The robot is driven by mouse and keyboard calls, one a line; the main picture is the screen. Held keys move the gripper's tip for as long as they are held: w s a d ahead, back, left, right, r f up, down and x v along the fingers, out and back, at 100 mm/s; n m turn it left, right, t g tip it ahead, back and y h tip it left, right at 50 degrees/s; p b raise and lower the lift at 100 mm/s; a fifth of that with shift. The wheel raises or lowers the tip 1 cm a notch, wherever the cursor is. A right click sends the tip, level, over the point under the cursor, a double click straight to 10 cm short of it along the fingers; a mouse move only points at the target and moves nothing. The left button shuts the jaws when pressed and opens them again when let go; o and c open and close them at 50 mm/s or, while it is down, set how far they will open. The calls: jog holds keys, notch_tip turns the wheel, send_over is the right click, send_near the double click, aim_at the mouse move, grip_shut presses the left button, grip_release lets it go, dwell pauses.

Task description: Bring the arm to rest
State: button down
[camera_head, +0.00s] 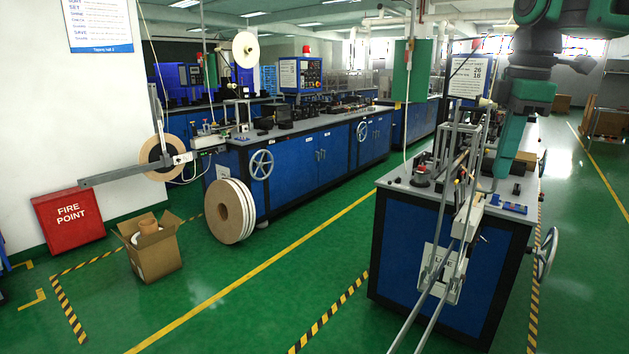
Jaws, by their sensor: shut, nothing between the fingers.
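My green arm (527,88) comes down from the top right corner over the near blue machine bench (417,240). Its narrow lower end, with my gripper (497,184), hangs over the right part of the bench top, close to a small blue part (509,207). My gripper is small and dark here; it is shut with nothing held. I cannot tell whether its tips touch anything on the bench.
Metal rails (440,250) slope up in front of the near bench, and a handwheel (545,253) sticks out at its right. Large tape reels (230,211) stand by the far blue bench (300,165). A cardboard box (150,252) is on the floor. The green aisle between benches is clear.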

jog(key=s+d+f+m, duration=0.3)
jog(key=s+f+m, duration=0.7)
jog(key=s+f, duration=0.3)
jog(key=s+d+f+m+g, duration=0.1)
jog(key=s+d+f+m, duration=0.2)
jog(key=s+f+m, duration=0.7)
notch_tip(320, 180, down, 4)
jog(key=s, duration=0.2)
jog(key=shift+s+d+m, duration=0.25)
jog(key=shift+s+m, duration=0.05)
jog(key=shift+s, duration=0.05)
